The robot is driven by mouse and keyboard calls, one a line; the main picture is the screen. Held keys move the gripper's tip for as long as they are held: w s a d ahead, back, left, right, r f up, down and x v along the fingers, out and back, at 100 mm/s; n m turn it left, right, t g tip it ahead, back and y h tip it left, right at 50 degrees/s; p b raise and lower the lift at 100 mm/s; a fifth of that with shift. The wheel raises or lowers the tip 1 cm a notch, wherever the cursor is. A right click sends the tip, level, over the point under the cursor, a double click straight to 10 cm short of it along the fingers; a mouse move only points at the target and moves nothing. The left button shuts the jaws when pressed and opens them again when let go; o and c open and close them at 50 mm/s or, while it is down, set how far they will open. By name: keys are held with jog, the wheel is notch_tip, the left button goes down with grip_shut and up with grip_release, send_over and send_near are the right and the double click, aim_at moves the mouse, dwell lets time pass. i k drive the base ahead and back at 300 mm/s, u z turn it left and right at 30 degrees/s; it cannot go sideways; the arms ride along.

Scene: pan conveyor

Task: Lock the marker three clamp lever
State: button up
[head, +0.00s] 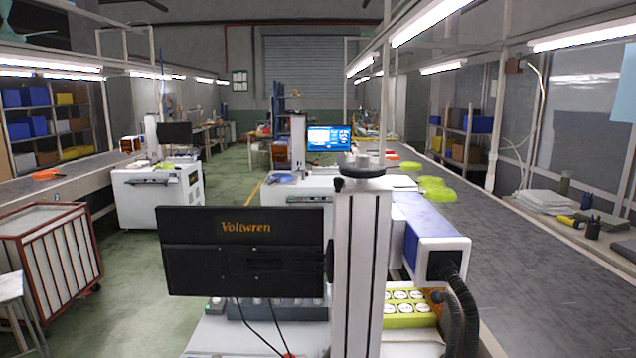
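The nearest laser marking machine stands front and centre, with a white column (358,265), a blue and white laser head (432,235) and a black monitor (245,250) seen from the back, lettered "Voltwren". A dark handwheel (362,172) tops the column, and a small black knob (338,184) sits at its left side. I cannot tell whether this knob is a clamp lever. A second marking machine (300,190) stands behind, and another (158,195) to the left. No number shows on any of them. My gripper is not in view.
A yellow-green tray (412,308) with white round parts sits under the laser head. A grey conveyor (520,250) runs along the right, with yellow-green pieces (436,188) on it. A red-framed cart (48,250) stands at left. Green floor (135,285) is free between cart and machine.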

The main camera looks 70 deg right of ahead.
aim_at(339, 182)
jog(key=z, duration=0.65)
jog(key=k, duration=0.4)
jog(key=z, duration=0.6)
jog(key=i, duration=0.25)
jog(key=u, duration=0.05)
